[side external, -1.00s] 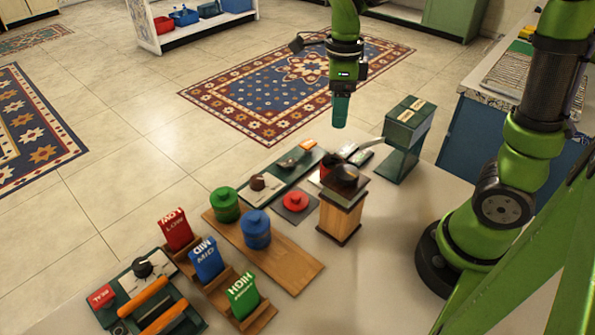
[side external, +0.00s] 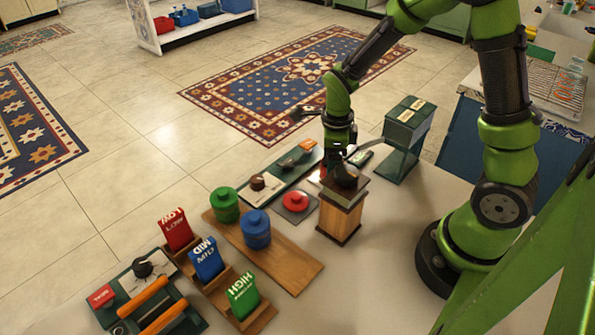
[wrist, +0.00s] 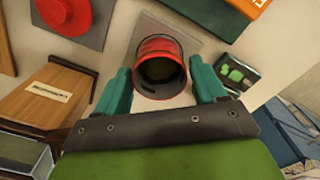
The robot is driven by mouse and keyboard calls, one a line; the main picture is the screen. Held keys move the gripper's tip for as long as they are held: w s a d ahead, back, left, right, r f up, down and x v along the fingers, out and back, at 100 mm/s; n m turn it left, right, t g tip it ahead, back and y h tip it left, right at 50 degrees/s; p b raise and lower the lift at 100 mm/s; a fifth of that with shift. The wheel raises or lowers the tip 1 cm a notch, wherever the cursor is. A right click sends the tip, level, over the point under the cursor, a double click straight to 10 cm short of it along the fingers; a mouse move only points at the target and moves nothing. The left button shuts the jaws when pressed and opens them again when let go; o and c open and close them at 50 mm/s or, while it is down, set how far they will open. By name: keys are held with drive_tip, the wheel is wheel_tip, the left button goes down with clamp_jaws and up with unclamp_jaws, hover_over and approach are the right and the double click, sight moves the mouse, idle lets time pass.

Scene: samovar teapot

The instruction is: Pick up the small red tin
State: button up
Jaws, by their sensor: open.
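The small red tin (wrist: 151,88) stands upright and open-topped between my fingers in the wrist view, its inside dark. It rests on a pale grey pad. In the side view it is mostly hidden behind the wooden box and my gripper. My gripper (wrist: 161,77) is open, with one teal finger on each side of the tin. I cannot tell whether either finger touches it. In the side view my wrist (side external: 338,135) points down behind the wooden box, and the fingertips are hidden.
A red knobbed lid (side external: 295,201) lies on a grey square. The wooden box (side external: 340,215) stands close by, in front of the tin. A green box (side external: 403,135) and a small device with green marks (wrist: 235,73) are to the right. Blue (side external: 256,232) and green (side external: 224,207) tins stand on a board.

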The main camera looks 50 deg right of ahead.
drive_tip(key=shift+f, duration=0.6)
drive_tip(key=c, duration=0.9)
